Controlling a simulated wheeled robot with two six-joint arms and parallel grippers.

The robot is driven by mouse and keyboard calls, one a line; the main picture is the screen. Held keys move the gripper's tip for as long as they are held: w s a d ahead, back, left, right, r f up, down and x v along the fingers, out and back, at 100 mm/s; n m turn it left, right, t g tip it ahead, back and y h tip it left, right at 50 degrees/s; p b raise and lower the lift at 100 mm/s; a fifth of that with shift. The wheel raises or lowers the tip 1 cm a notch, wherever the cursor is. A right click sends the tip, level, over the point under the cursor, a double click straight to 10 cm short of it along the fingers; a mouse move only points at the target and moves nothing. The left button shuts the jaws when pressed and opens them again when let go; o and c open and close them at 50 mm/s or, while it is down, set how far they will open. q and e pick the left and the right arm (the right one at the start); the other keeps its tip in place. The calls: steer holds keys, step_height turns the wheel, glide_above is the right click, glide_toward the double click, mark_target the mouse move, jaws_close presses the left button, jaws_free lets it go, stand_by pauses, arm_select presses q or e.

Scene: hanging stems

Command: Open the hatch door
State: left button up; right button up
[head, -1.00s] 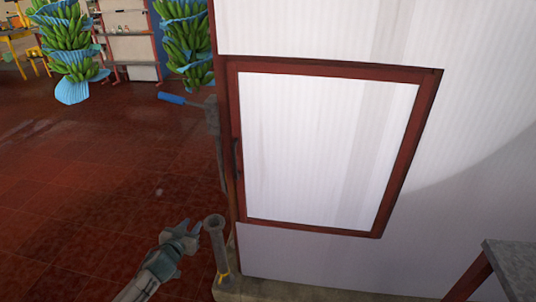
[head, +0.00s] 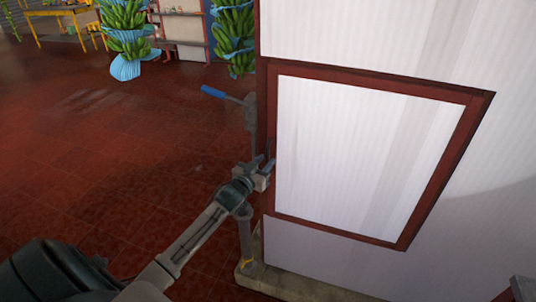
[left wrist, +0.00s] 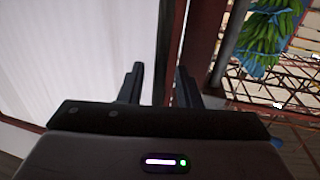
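The hatch door (head: 365,150) is a white ribbed panel in a dark red frame, set in a white wall, and it looks shut. A dark handle (head: 269,149) is on the left side of its frame, partly hidden by my gripper. My left gripper (head: 265,172) is at the left edge of the door, beside the handle. In the left wrist view my left gripper (left wrist: 160,82) has its two fingers apart, with the white panel and red frame (left wrist: 176,45) beyond them. I cannot tell whether a finger touches the handle. My right gripper is not in view.
A blue-handled lever (head: 213,91) sticks out left of the wall's corner. A grey post (head: 245,235) stands on a concrete ledge (head: 262,284) below my gripper. Banana bunches (head: 125,30) hang at the back. The red tiled floor (head: 120,130) at left is clear.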

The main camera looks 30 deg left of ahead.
arm_select(q)
steer(key=shift+w+a, duration=0.1)
steer(key=shift+w, duration=1.1)
jaws_close()
